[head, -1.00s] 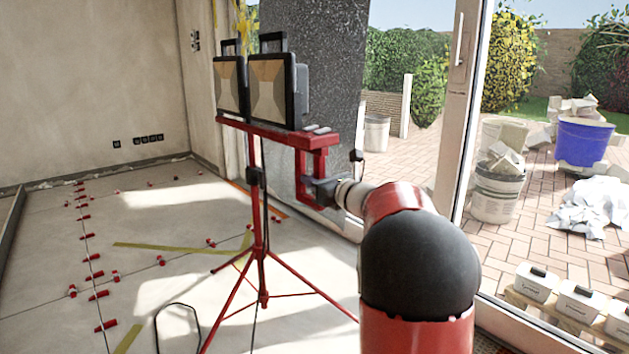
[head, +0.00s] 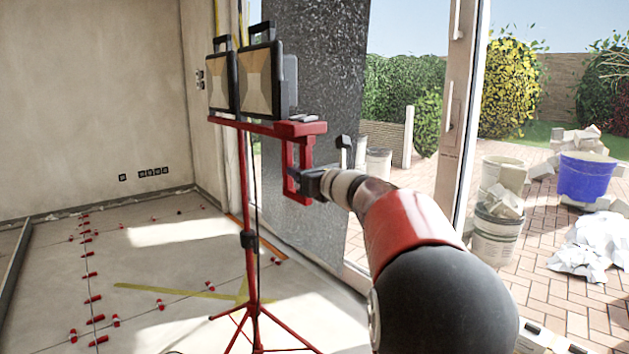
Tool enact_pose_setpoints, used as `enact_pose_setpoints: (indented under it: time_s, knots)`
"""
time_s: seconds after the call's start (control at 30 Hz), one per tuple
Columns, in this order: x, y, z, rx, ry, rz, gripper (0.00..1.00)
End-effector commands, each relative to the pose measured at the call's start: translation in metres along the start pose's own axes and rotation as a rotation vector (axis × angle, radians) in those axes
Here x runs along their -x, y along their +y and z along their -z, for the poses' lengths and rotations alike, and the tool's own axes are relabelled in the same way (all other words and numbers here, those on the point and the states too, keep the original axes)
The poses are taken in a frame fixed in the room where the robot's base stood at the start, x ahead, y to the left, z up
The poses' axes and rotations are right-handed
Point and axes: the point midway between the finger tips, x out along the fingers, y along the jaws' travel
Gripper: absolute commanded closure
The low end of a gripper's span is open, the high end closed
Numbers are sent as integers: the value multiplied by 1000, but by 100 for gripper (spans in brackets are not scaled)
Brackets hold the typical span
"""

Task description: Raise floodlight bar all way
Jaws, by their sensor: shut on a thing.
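The red floodlight bar (head: 262,127) carries two black-framed floodlights (head: 260,82) side by side on its top. It sits on a red tripod stand (head: 251,288), with a length of thin mast showing between the bar and the dark clamp collar (head: 249,240). A red loop handle (head: 290,170) hangs under the bar's right end. My gripper (head: 309,183) is shut on this handle from the right; the fingertips are partly hidden by the handle and my wrist. The bar looks about level.
A dark speckled panel (head: 330,60) stands close behind the bar, beside the glass door frame (head: 461,140). Small red levelling clips (head: 93,299) dot the floor at left. Outside are buckets (head: 497,235), a blue tub (head: 587,177) and rubble.

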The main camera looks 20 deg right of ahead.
Motion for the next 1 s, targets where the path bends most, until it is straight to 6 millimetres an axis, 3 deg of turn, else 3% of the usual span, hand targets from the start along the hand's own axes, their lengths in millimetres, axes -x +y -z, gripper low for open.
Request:
enact_pose_setpoints:
  time_s: [0.1,0.47,0.5,0.67,1.0]
  knots:
    - [-2,8,-10,1,-3,1,100]
    - [-2,9,-14,1,-7,3,100]
    - [-2,9,-14,1,-8,3,79]
    - [-2,9,-12,1,-4,2,58]
    - [2,9,-9,0,0,3,58]
